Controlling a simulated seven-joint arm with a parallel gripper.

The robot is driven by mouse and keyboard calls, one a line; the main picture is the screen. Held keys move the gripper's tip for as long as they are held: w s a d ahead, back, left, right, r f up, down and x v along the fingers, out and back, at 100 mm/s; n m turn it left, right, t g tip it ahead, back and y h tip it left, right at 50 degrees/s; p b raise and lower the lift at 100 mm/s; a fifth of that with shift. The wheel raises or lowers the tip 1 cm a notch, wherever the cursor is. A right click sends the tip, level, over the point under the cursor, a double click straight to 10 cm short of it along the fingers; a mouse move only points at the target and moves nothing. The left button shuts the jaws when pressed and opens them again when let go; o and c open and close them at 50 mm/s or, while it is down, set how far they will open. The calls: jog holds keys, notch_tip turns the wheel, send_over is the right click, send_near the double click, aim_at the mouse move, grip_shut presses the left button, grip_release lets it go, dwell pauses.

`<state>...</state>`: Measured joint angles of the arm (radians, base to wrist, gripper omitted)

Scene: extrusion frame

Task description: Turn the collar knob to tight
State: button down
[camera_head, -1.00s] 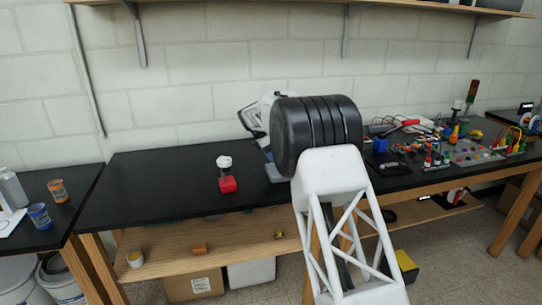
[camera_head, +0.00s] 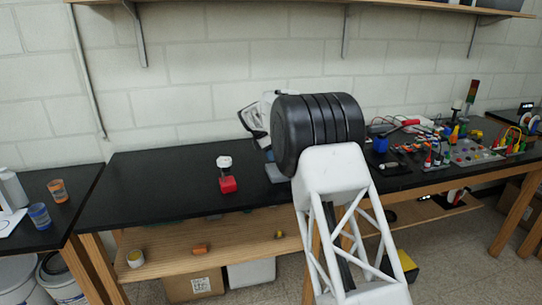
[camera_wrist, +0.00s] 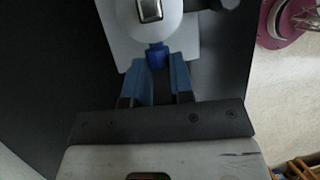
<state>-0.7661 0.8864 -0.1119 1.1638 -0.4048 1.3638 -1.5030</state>
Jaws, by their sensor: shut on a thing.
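In the wrist view, a small blue knob (camera_wrist: 156,53) sits between the blue fingers of my gripper (camera_wrist: 157,64), which is shut on it. The knob is at the near side of a white rounded fixture (camera_wrist: 158,28) with a dark square on top, on a pale plate (camera_wrist: 193,52). I cannot read any tight mark or how far the knob is turned. In the head view, my arm hides the gripper and knob; only part of a grey-blue base (camera_head: 275,173) shows beside it on the black bench.
Wiring panels and small parts (camera_head: 470,150) crowd the right side. A blue cup (camera_head: 39,215) and an orange cup (camera_head: 58,190) stand on the left table. The bench's left part is clear.

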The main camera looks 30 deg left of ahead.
jog(key=shift+s+t+y, duration=0.1)
jog(key=shift+t+y, duration=0.3)
jog(key=shift+s+d+m+t+y, duration=0.1)
jog(key=shift+d+m+t+y, duration=0.1)
jog(key=shift+t+y, duration=0.35)
jog(key=shift+s+d+m+t+y, duration=0.1)
jog(key=shift+m+t+y, duration=0.1)
jog(key=shift+t+y, duration=0.3)
jog(key=shift+s+d+f+m+t+y, duration=0.1)
jog(key=shift+m+t+y, duration=0.25)
jog(key=shift+t+y, duration=0.75)
jog(key=shift+s+d+f+m+t+y, duration=0.1)
jog(key=shift+m+t+y, duration=0.25)
jog(key=shift+t+y, duration=0.7)
jog(key=shift+s+f+t, duration=0.1)
jog(key=shift+t, duration=0.7)
jog(key=shift+d+f+m+t+y, duration=0.15)
jog(key=shift+m+t+y, duration=0.35)
jog(key=shift+t+y, duration=0.25)
jog(key=shift+f+t+y, duration=0.1)
jog(key=shift+t+y, duration=0.15)
jog(key=shift+y, duration=0.1)
jog(key=shift+s+f+m+t+y, duration=0.15)
jog(key=shift+m+t+y, duration=0.3)
jog(key=shift+t, duration=0.5)
jog(key=shift+w+f+m+t+y, duration=0.15)
jog(key=shift+m+t+y, duration=0.3)
jog(key=shift+t, duration=0.5)
jog(key=shift+s+t, duration=0.1)
jog(key=shift+t, duration=0.2)
